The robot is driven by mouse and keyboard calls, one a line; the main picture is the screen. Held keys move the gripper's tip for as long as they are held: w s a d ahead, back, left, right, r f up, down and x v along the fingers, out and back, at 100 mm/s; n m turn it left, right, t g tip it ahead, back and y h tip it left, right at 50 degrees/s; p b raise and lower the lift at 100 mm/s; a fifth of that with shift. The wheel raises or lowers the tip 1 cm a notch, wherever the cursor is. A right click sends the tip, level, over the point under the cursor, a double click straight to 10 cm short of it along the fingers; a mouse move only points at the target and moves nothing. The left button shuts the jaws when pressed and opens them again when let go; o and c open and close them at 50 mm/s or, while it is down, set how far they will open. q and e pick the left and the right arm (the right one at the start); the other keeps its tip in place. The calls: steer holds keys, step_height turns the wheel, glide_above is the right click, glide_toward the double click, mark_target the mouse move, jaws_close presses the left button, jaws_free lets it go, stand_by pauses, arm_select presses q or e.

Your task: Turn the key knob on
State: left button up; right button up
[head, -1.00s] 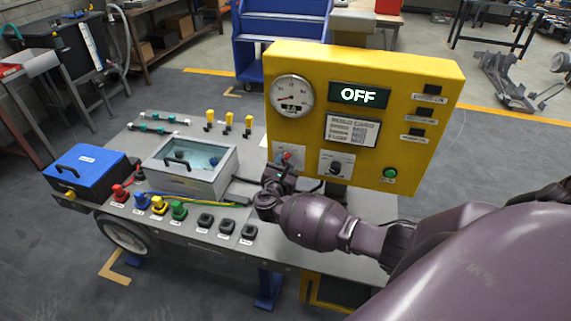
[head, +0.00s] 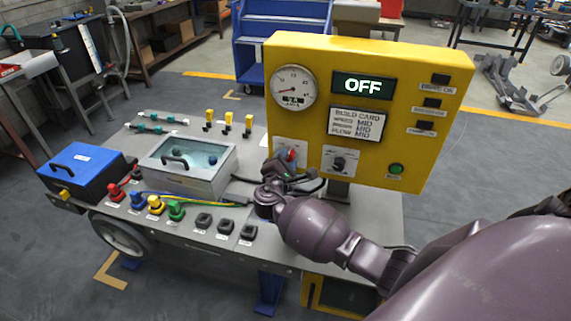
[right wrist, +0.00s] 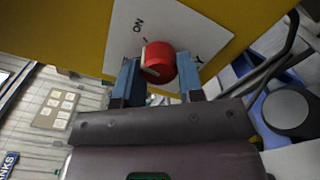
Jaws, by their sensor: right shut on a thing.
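The key knob (right wrist: 160,64) is red with a pale pointer strip, mounted on a white plate (right wrist: 135,30) marked ON. In the head view the knob (head: 290,155) is at the lower left of the yellow control panel (head: 300,60), partly hidden by my gripper. My right gripper (right wrist: 158,80) has its two blue-grey fingers on either side of the knob, shut on it. It also shows in the head view (head: 283,165). The panel display (head: 362,86) reads OFF. My left gripper is not in view.
A second, black knob (head: 339,163) sits right of the key knob, and a green button (head: 396,169) further right. A gauge (head: 294,87) is above. Coloured plugs (head: 155,205), a grey box with a clear lid (head: 188,190) and a blue box (head: 82,172) stand on the bench at left.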

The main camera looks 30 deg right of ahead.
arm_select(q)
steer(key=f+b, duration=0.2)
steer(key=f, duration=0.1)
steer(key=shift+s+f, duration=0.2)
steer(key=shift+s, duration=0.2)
arm_select(e)
steer(key=m, duration=0.3)
steer(key=shift+m, duration=0.4)
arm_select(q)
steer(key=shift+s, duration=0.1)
arm_select(e)
steer(key=o, duration=0.9)
steer(key=v, duration=1.1)
